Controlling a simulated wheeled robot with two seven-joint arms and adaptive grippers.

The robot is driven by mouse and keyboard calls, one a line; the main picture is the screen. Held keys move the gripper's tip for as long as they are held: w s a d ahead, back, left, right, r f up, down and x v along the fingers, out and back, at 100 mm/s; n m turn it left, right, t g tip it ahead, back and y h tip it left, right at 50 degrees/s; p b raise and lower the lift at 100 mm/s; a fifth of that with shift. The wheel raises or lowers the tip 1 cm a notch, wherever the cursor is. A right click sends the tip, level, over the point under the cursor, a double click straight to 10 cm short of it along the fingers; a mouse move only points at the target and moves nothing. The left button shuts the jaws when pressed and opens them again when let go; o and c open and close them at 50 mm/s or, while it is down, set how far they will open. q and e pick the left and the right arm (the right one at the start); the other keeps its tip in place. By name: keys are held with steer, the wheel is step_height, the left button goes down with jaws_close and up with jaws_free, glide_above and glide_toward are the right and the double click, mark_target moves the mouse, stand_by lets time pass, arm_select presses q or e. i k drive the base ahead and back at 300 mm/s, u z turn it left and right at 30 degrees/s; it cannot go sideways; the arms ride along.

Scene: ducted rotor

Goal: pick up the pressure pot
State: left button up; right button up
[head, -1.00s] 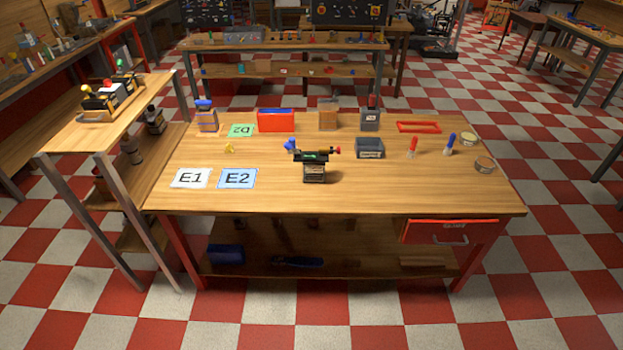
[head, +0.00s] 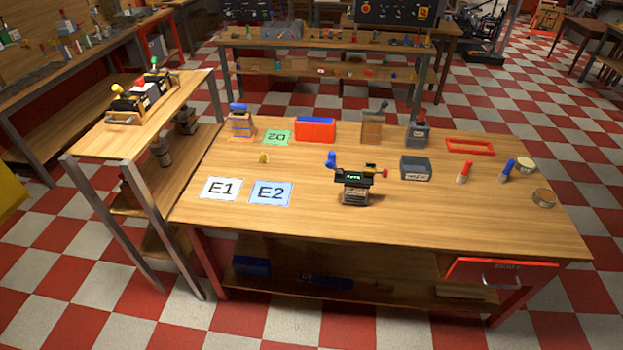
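No label here clearly marks the pressure pot, and I cannot tell for certain which object it is. A dark grey container with a red-tipped top (head: 418,132) stands at the back right of the wooden table (head: 480,232). A clear box-like vessel with a blue top (head: 240,121) stands at the back left. Neither of my grippers is in view, and nothing on the table is held.
White card E1 (head: 221,188), blue card E2 (head: 271,193) and a green card (head: 277,137) lie at the left. A red-blue bin (head: 314,130) and a grey bin (head: 415,168) stand on the table. A side shelf (head: 150,120) adjoins it. The front right is clear.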

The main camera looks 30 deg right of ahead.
mark_target(357, 184)
steer(key=u, duration=0.25)
steer(key=i, duration=0.8)
steer(key=z, duration=0.5)
steer(key=i, duration=0.65)
steer(key=z, duration=0.6)
